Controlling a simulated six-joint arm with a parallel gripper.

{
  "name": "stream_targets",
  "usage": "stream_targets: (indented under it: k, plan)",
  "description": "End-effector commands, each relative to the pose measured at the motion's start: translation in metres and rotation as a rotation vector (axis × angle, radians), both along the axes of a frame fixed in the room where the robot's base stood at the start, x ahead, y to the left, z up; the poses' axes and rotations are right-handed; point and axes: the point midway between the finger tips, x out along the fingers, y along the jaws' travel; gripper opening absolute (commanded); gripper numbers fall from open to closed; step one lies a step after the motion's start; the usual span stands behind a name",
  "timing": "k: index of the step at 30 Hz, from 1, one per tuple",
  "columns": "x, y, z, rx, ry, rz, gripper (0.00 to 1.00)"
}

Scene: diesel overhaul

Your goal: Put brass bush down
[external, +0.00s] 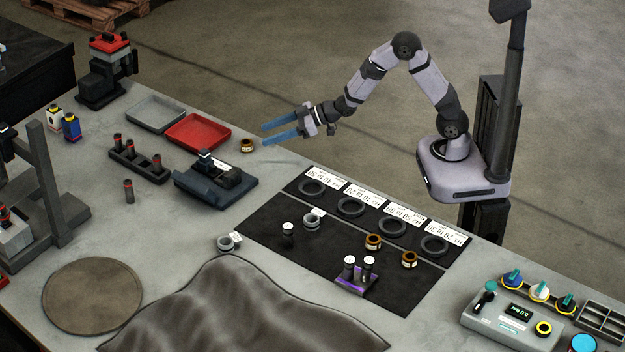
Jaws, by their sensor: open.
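One brass bush (247,146) stands on the bare bench beside the red tray, just off my fingertips. Two more brass bushes stand on the black mat, one near its middle (373,241) and one further right (409,260). My gripper (265,134) reaches left over the bench with its blue fingers apart and nothing between them. The fingertips are close to the first bush, and they do not appear to touch it. The exact height of the fingers above the bench is hard to tell.
The red tray (197,145) and grey tray (156,114) lie left of my gripper. A dark blue fixture (215,198) stands nearer the camera. The black mat (290,262) holds rings, labels, steel parts and a purple holder (356,286). A crumpled grey cloth (235,310) lies in front.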

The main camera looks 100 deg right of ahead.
Motion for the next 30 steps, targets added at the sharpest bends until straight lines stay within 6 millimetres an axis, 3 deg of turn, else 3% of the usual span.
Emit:
stream_targets:
  k: [6,23,30]
  plan:
    - [-0.002,-0.001,-0.007,0.031,0.025,-0.018,0.54]
    - [0.02,-0.003,-0.015,0.031,0.023,-0.018,0.54]
    - [0.04,-0.005,-0.023,0.031,0.024,-0.016,0.54]
